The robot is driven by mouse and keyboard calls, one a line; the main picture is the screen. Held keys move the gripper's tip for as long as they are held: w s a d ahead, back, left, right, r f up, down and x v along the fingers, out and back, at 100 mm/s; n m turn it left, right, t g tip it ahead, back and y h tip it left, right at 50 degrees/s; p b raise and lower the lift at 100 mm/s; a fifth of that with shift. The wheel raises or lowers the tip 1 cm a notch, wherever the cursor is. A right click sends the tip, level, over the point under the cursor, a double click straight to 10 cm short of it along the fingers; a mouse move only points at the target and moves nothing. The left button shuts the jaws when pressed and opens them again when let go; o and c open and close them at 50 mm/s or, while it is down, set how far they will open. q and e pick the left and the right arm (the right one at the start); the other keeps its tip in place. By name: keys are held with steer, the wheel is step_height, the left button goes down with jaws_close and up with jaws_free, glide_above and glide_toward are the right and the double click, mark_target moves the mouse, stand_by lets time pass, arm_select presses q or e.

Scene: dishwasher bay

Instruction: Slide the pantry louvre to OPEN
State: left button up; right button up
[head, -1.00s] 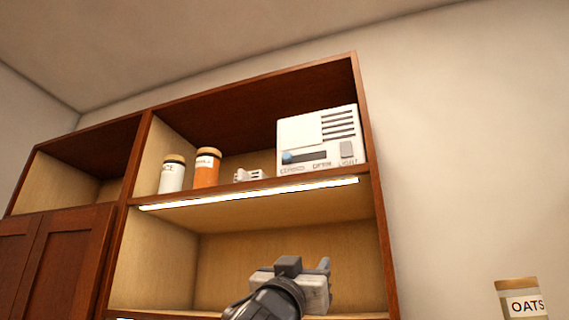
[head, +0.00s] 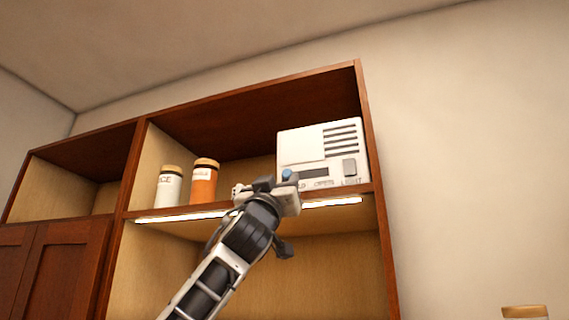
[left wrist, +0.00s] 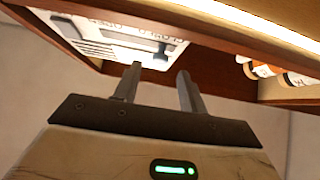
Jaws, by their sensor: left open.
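The pantry louvre is a white box (head: 322,148) with dark slats, on the right end of the upper shelf. A blue slider knob (head: 287,174) is at the left end of its dark slot. The OPEN label lies to the right below the slot; the other slot label is partly hidden by my gripper. My left gripper (head: 275,184) is just in front of the shelf edge, close to the knob. In the left wrist view the open, empty fingers (left wrist: 159,75) point toward the louvre (left wrist: 105,38), with the slot just beyond them. Contact cannot be told. My right gripper is out of view.
A white jar (head: 168,186) and an orange jar (head: 203,181) stand left of my gripper on the shelf. A light strip (head: 180,216) runs under the shelf edge. Another jar's lid (head: 525,312) shows at bottom right. The lower bay is clear.

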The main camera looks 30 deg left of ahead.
mark_target(286, 174)
arm_select(q)
steer(key=p+x, duration=0.1)
steer(key=x, duration=0.2)
steer(key=shift+s+d+r, duration=0.1)
steer(key=shift+s, duration=0.05)
steer(key=shift+w+r+h, duration=0.25)
steer(key=shift+w+h, duration=0.05)
steer(key=shift+w, duration=0.1)
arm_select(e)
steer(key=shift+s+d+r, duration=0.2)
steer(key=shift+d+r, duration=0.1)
